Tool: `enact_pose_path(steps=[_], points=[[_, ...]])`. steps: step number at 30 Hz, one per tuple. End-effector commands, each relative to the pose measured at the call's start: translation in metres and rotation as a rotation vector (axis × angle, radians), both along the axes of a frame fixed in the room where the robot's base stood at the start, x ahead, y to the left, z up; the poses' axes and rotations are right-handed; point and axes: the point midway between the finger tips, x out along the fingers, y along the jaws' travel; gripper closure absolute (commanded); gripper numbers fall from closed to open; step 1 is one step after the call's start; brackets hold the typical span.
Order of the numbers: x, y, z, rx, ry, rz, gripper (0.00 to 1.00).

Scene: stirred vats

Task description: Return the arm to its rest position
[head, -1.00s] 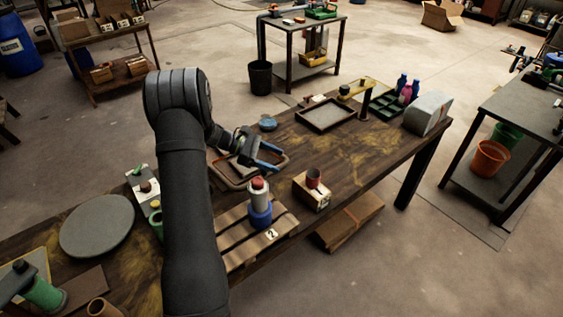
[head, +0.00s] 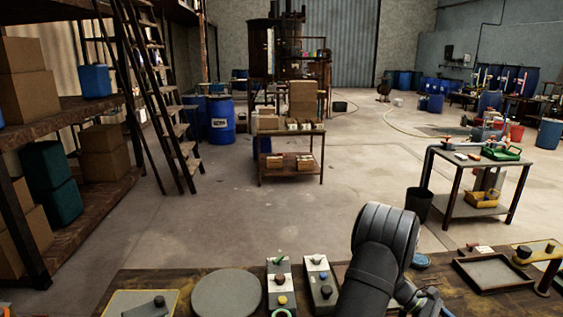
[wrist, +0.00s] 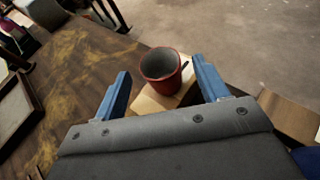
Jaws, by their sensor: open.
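My gripper (wrist: 162,95) shows in the wrist view with its two blue fingers spread apart and nothing between them. Beyond the fingertips, a red cup (wrist: 161,66) with a grey inside stands upright on a light wooden block (wrist: 158,103). The cup appears apart from both fingers. In the head view my dark arm rises at the bottom right, over the workbench (head: 205,281). Only a small part of the gripper end shows there, at the bottom edge, and the cup is out of that view.
On the bench are a round grey disc (head: 226,294), two switch boxes (head: 319,283) and a shallow dark-rimmed tray (head: 459,265). A grey side table (head: 455,184) and a black bin (head: 418,203) stand beyond. The floor behind the bench is mostly clear.

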Motion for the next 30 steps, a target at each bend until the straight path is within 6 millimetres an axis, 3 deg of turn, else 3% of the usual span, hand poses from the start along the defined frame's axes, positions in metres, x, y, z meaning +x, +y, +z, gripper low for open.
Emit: enact_pose_path(steps=[3,7,15,25,30], points=[[-0.010,-0.010,-0.007,-0.001,-0.001,0.000,0.33],[-0.009,-0.009,0.015,-0.002,-0.003,0.001,0.33],[-0.009,-0.009,0.030,0.001,-0.001,0.000,0.33],[-0.009,-0.009,0.030,0.001,0.001,0.000,0.33],[-0.009,-0.008,0.016,0.002,0.002,0.000,0.33]])
